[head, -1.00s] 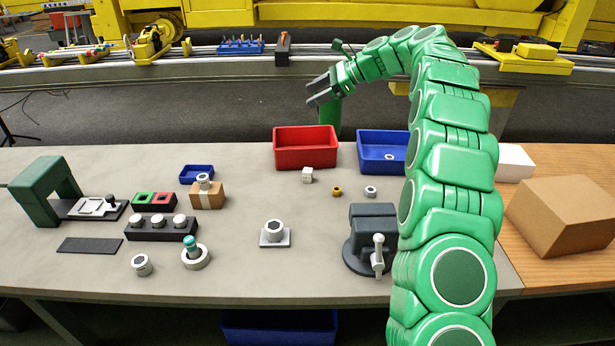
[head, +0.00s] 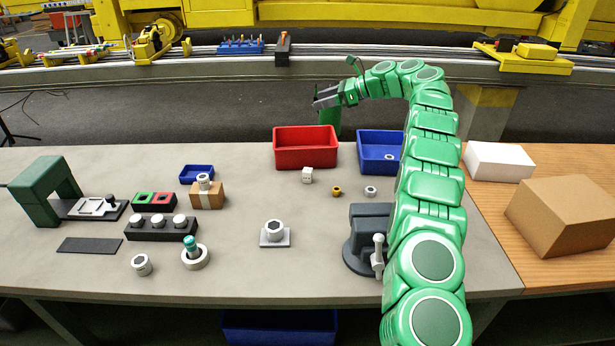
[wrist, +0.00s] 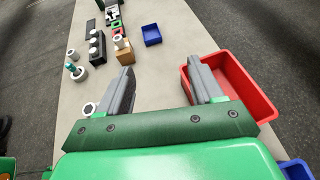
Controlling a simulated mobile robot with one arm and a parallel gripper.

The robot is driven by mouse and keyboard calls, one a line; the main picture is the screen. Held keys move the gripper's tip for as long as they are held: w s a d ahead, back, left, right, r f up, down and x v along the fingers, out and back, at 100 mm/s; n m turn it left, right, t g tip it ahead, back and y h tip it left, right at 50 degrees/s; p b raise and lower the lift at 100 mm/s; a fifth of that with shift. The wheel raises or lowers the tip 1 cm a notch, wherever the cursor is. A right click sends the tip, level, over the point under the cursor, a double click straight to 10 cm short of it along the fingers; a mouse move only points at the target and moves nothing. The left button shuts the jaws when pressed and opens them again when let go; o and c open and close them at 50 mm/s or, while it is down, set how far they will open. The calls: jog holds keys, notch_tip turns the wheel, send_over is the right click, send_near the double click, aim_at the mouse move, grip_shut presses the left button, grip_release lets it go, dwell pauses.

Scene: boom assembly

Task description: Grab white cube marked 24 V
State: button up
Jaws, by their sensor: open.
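A small white cube (head: 307,175) with faint dark marks sits on the grey table just in front of the red bin (head: 276,151). The marks are too small to read. My gripper (head: 318,101) is high behind the red bin in the head view, pointing left, away from the cube. In the wrist view my gripper (wrist: 164,88) is open, with a clear gap between its two grey fingers and nothing held. The red bin (wrist: 262,105) is beside the right finger there. The cube cannot be made out in the wrist view.
A blue bin (head: 366,165) with a ring inside stands right of the red bin. A brass nut (head: 337,191) and a grey ring (head: 370,190) lie near the cube. A grey vise (head: 368,240) stands in front. A cardboard box (head: 207,195) is left. The table around the cube is mostly clear.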

send_near(302, 180)
jog(key=shift+w+a+r, duration=0.2)
jog(key=shift+a+r, duration=0.5)
jog(key=shift+a, duration=0.1)
jog(key=shift+x, duration=1.3)
jog(key=shift+r+x, duration=0.15)
jog(key=shift+x, duration=1.15)
jog(key=shift+r+x, duration=0.15)
jog(key=shift+x, duration=1.15)
jog(key=shift+s+a, duration=0.1)
jog(key=shift+a, duration=0.05)
jog(key=c, duration=1.1)
jog(key=shift+o, duration=0.2)
